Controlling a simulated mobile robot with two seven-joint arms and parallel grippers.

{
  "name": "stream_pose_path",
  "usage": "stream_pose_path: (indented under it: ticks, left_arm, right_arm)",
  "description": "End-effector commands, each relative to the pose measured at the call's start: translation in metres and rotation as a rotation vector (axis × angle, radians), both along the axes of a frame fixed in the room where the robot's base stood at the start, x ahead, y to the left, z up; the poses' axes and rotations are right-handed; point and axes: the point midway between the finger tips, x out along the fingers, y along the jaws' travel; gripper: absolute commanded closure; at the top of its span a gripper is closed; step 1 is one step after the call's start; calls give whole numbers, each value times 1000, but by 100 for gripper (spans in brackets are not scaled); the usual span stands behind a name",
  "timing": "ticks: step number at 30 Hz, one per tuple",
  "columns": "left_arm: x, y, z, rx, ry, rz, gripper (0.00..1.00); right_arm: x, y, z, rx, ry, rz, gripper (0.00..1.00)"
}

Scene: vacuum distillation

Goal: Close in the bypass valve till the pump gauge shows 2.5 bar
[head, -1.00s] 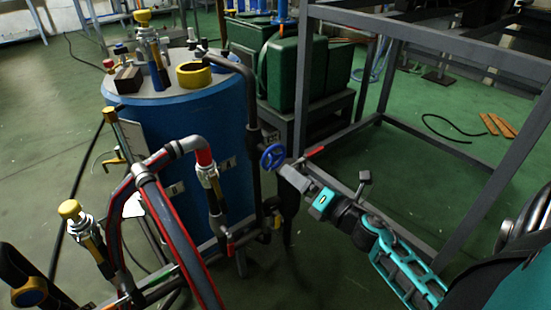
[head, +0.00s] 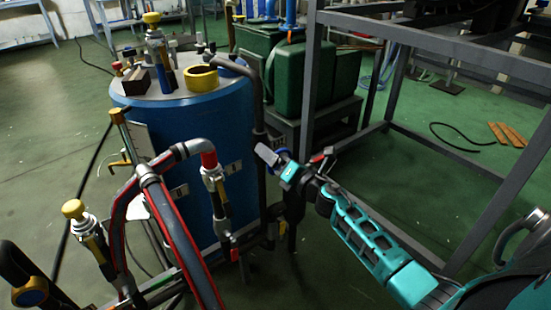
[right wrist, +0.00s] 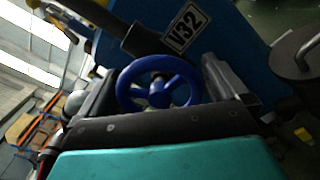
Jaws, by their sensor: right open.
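The blue three-spoked handwheel (right wrist: 157,84) sits between the fingers of my right gripper (right wrist: 155,97) in the right wrist view. A white plate marked V32 (right wrist: 185,27) is just beyond it. In the head view the handwheel (head: 284,153) is mostly hidden behind my right gripper (head: 268,157), beside the dark vertical pipe. The gripper's jaws are apart, one on each side of the wheel; I cannot tell whether they touch it. I cannot make out a pump gauge or reading in either view. My left gripper is not in view.
A blue drum (head: 185,125) with fittings on top stands left of the wheel. Red-striped hoses (head: 175,230) and a brass-topped valve (head: 74,209) are in front. A grey metal frame (head: 310,80) stands behind my right arm.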

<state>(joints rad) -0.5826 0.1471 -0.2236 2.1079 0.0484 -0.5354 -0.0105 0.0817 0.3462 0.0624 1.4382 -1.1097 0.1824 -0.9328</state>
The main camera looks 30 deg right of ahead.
Motion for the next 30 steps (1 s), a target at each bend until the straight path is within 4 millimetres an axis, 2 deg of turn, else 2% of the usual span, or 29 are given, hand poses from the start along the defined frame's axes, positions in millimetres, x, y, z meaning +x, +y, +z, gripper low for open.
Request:
stream_pose_path:
  ticks: [10, 24, 30]
  left_arm:
    - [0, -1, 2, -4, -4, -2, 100]
    - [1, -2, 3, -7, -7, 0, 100]
    - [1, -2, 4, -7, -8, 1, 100]
  right_arm:
    - [4, 1, 0, 0, 0, 0, 0]
    - [4, 1, 0, 1, 1, 1, 43]
    - [4, 1, 0, 15, 2, 1, 43]
